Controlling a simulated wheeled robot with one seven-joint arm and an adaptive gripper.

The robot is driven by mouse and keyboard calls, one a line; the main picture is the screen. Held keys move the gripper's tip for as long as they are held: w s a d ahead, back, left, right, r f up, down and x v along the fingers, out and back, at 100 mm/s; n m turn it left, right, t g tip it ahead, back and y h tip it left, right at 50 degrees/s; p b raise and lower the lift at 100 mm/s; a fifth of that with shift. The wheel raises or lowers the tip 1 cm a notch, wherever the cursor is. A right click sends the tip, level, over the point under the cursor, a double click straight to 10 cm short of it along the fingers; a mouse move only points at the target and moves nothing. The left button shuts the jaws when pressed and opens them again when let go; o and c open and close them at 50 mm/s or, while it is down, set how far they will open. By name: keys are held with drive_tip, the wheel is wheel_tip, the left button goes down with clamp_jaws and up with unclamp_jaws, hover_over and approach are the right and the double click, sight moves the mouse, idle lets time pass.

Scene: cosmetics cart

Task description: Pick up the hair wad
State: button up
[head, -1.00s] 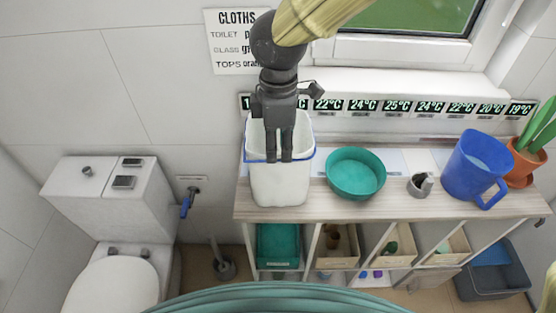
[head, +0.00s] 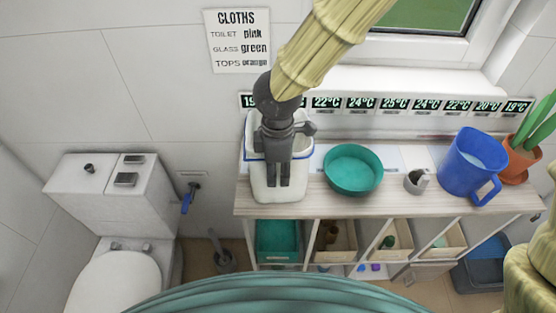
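My gripper (head: 278,185) points down in front of the white bucket (head: 262,192) with the blue rim, covering part of its front. Its two fingers are close together and parallel; whether they are fully shut is too small to tell. I see nothing between the fingertips. I cannot pick out a hair wad for certain. A small grey object (head: 417,182) stands on the shelf top between the teal bowl and the blue jug, but I cannot tell what it is. The inside of the bucket is mostly hidden by my gripper.
A teal bowl (head: 353,170), a blue jug (head: 471,166) and a potted plant (head: 522,160) stand on the wooden shelf top (head: 335,202). Trays and boxes fill the compartments below. A toilet (head: 117,195) stands left. The wall with temperature displays (head: 393,103) is close behind.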

clamp_jaws()
idle(0.3)
